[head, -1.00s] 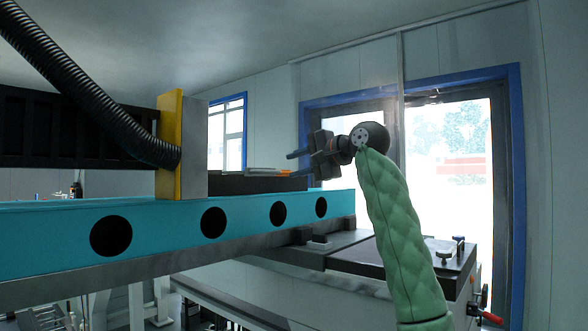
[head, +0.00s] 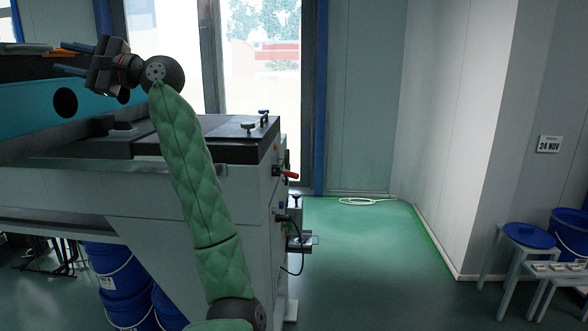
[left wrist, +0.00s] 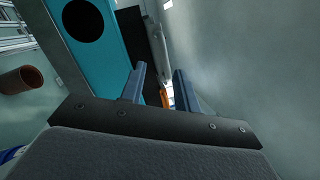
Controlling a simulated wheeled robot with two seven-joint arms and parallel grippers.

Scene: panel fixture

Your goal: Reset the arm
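My left arm, in a green quilted sleeve, rises on the left side of the head view. My left gripper (head: 59,57) is at its upper end, with its two bluish-grey fingers apart and pointing left. It appears in front of the end of the teal beam (head: 30,103), above the dark-topped machine bench (head: 235,150). In the left wrist view the two fingers (left wrist: 160,69) are spread with nothing held between them. The teal beam with its round hole (left wrist: 110,65) lies to the left beyond them. My right gripper is in neither view.
Blue buckets (head: 125,290) stand under the bench. A red-handled lever (head: 286,174) sticks out from its right side. The green floor (head: 365,250) to the right is open, with a coiled white hose (head: 368,201) at the back. Stools (head: 530,250) and a blue bucket (head: 570,235) stand far right.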

